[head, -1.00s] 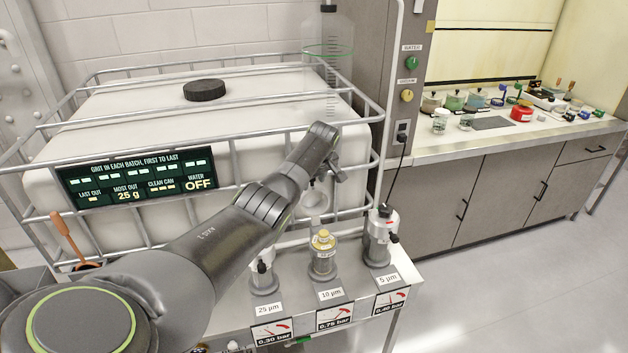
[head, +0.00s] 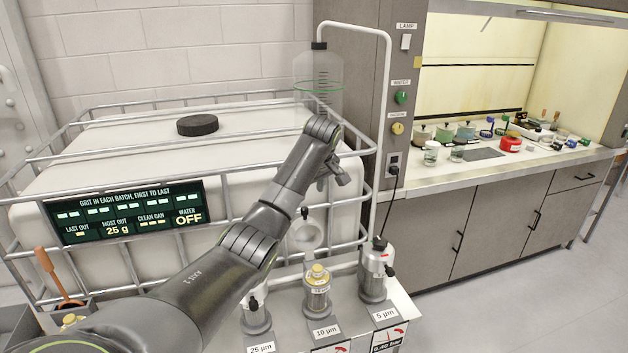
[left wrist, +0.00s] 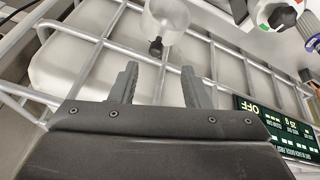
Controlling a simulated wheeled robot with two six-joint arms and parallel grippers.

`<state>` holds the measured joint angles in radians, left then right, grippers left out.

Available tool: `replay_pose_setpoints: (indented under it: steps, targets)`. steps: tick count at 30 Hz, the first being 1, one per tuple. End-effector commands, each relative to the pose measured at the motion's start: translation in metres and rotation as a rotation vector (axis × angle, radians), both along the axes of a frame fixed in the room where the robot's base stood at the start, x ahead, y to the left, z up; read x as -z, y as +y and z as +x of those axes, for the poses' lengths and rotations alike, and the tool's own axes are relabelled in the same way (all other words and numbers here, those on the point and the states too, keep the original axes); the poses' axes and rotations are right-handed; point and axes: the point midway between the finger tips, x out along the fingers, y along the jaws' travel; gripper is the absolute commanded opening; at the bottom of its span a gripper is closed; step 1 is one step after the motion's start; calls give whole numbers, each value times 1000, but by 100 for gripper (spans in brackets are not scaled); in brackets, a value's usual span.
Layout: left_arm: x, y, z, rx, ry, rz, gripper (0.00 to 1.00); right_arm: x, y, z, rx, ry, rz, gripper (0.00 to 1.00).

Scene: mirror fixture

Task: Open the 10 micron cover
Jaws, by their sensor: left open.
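The 10 µm housing (head: 317,298) stands in the middle of a row of three, with its yellowish top showing bare. A pale cup-shaped cover (head: 306,238) with a black knob stands swung up behind it; it looks open. The cover also shows in the left wrist view (left wrist: 165,22), past the fingertips. My left gripper (head: 338,175) is above the cover and apart from it. In the left wrist view its two fingers (left wrist: 160,84) are spread with nothing between them. My right gripper is not seen.
The 25 µm housing (head: 256,315) is partly behind my left arm, and the 5 µm housing (head: 375,272) stands at the right. A caged white tank (head: 110,170) with a display panel (head: 128,213) is behind. A bench (head: 500,165) with small vessels is at the right.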

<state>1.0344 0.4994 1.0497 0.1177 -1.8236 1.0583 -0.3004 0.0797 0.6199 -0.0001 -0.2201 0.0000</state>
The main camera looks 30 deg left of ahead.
Motion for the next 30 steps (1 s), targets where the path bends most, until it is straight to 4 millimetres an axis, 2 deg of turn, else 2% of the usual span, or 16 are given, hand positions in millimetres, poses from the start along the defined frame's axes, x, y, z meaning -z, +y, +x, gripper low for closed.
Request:
replay_pose_setpoints:
  steps: [3,9,20,21,23,26,29,30]
  targets:
    - [-20,-7,-6,0,-4,1,43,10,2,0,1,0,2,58]
    - [-44,-14,-12,-1,-2,0,43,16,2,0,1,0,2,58]
    - [-50,-16,-13,-1,1,0,43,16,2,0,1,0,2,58]
    - [-49,-16,-14,0,1,0,37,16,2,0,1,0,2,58]
    - [-45,-16,-14,5,4,2,29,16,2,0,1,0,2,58]
    - [-25,-18,-18,40,18,16,16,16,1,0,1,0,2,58]
    - [13,-23,-29,113,43,40,3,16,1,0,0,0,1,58]
    - [32,-25,-35,150,55,52,0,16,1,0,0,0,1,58]
